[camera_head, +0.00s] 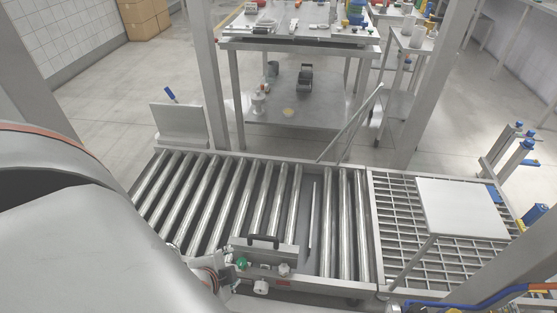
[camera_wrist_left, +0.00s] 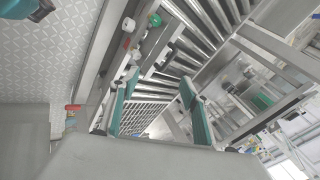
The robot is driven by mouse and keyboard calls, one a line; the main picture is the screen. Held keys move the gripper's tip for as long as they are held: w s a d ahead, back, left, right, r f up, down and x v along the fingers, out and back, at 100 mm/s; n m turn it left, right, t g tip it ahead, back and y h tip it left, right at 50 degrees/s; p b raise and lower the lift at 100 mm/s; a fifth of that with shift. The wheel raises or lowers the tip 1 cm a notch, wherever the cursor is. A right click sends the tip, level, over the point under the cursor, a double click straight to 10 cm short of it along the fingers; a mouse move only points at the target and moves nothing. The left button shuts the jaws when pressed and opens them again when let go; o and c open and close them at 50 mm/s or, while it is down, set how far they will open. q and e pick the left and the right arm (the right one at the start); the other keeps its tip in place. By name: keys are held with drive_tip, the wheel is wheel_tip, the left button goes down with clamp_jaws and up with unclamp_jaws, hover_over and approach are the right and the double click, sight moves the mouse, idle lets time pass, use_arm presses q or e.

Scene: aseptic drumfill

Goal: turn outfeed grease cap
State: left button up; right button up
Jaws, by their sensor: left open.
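A grey panel with a black handle (camera_head: 263,241) sits at the near edge of the roller conveyor. A green knob (camera_head: 242,263) and two pale knobs, one at the right (camera_head: 283,268) and one lower (camera_head: 261,287), are on it. I cannot tell which is the grease cap. In the left wrist view the green knob (camera_wrist_left: 154,20) and a pale knob (camera_wrist_left: 127,25) show at the top. My left gripper (camera_wrist_left: 160,82) is open, with two teal fingers apart and nothing seen between them. In the head view my left arm hides most of it. My right gripper is not in view.
The roller conveyor (camera_head: 215,205) runs across the middle, with a metal grating (camera_head: 400,235) and pale plate (camera_head: 462,208) to its right. Steel posts (camera_head: 208,75) stand behind it. A blue hose (camera_head: 480,300) lies at the lower right.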

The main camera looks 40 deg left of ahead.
use_arm(q)
drive_tip(key=s+a+r+g+y+p, duration=0.1)
drive_tip(key=s+a+r, duration=0.1)
drive_tip(key=a, duration=0.1)
drive_tip(key=n+g+h, duration=0.1)
drive_tip(key=n+h, duration=0.1)
drive_tip(key=n, duration=1)
approach(284, 269)
drive_tip(key=f, duration=0.1)
drive_tip(key=b+x, duration=0.2)
drive_tip(key=x, duration=0.1)
drive_tip(key=b+x, duration=0.2)
drive_tip(key=x, duration=0.2)
drive_tip(key=shift+s+a+f, duration=0.15)
drive_tip(key=shift+a+f, duration=0.05)
drive_tip(key=shift+w+f+b, duration=0.3)
drive_tip(key=shift+w+b, duration=0.1)
drive_tip(key=shift+w+a+r, duration=0.1)
drive_tip(key=shift+w, duration=0.05)
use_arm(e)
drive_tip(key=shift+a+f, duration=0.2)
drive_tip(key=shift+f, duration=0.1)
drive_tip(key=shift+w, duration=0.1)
use_arm(q)
drive_tip(key=c, duration=1.1)
